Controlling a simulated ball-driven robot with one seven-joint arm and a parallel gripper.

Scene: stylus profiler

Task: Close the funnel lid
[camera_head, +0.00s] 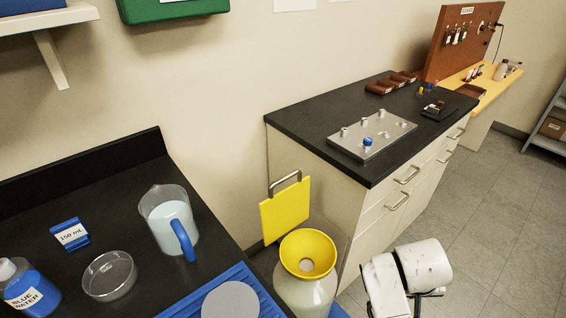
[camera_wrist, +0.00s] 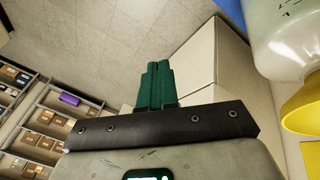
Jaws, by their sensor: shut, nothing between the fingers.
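The yellow funnel (camera_head: 307,252) sits in the mouth of a pale, translucent container (camera_head: 306,294). Its lid is a flat yellow square (camera_head: 285,210) with a grey handle on its upper edge. The lid stands open, roughly upright behind the funnel. In the wrist view, the funnel (camera_wrist: 303,112) and container (camera_wrist: 279,42) are at the right edge, with part of the lid (camera_wrist: 311,158) below. My gripper (camera_wrist: 158,70) has green fingers, shut together and empty. It is apart from the funnel, to its left in that view. My fingers cannot be made out in the head view.
A black bench (camera_head: 120,208) on the left holds a jug (camera_head: 167,222), a dish (camera_head: 109,276) and a blue-water bottle (camera_head: 28,290). A black-topped cabinet (camera_head: 300,122) stands behind the funnel to the right. Open tiled floor (camera_head: 500,215) lies to the right.

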